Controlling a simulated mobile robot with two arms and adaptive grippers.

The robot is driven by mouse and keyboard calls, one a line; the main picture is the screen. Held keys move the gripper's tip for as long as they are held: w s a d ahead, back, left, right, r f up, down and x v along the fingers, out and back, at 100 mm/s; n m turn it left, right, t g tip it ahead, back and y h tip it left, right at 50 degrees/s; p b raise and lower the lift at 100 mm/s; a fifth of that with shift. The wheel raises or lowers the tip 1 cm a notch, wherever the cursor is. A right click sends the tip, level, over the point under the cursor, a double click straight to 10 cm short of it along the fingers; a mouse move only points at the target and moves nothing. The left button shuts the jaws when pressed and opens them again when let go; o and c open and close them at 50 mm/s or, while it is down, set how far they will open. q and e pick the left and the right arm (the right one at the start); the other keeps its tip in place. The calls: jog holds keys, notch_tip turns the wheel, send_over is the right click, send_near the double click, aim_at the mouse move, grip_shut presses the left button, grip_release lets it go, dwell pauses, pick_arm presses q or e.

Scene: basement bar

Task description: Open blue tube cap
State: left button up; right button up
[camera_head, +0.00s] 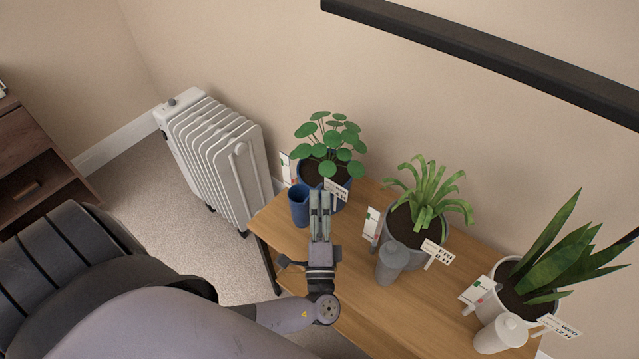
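The blue tube (299,208) stands upright at the left end of the wooden table. Its top looks like a dark, open mouth, and I see no cap on it. My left gripper (320,194) is just right of the tube, in front of the blue plant pot (309,176). Its two fingers point away from me and lie close together with a narrow gap. I cannot tell whether a small thing, such as a cap, is between or behind the fingertips. My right gripper is not in view.
A grey lidded tube (391,264) and a white lidded tube (501,334) stand farther right on the table (375,310), by potted plants with labels. A white radiator (215,155) stands left of the table. A black bar (480,50) crosses the upper right.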

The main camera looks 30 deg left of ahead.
pick_arm(q)
jog(key=v, duration=1.2)
